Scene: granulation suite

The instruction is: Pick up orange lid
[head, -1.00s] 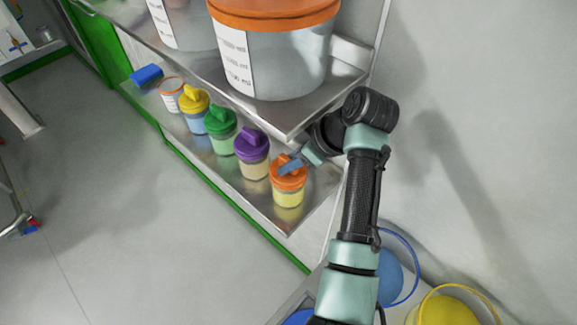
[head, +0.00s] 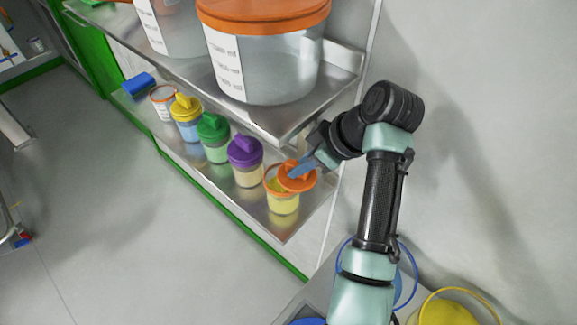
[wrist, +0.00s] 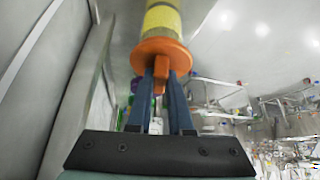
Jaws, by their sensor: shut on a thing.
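The orange lid (head: 298,181) is lifted off its jar and shifted to the right, and it partly covers the mouth. Its jar (head: 283,203) holds yellow contents and stands upright on the lower metal shelf, with its orange rim showing. My gripper (head: 300,170) is shut on the lid's raised grip from the upper right. In the wrist view, the blue fingers of my gripper (wrist: 161,75) pinch that grip below the orange lid (wrist: 160,50). The jar's yellow contents (wrist: 162,20) show beyond the lid.
Jars with purple (head: 245,151), green (head: 213,126) and yellow (head: 187,107) lids stand in a row to the left. An open jar (head: 164,103) and a blue object (head: 138,83) are farther along. The upper shelf (head: 270,128) with big orange-lidded containers (head: 270,65) overhangs closely.

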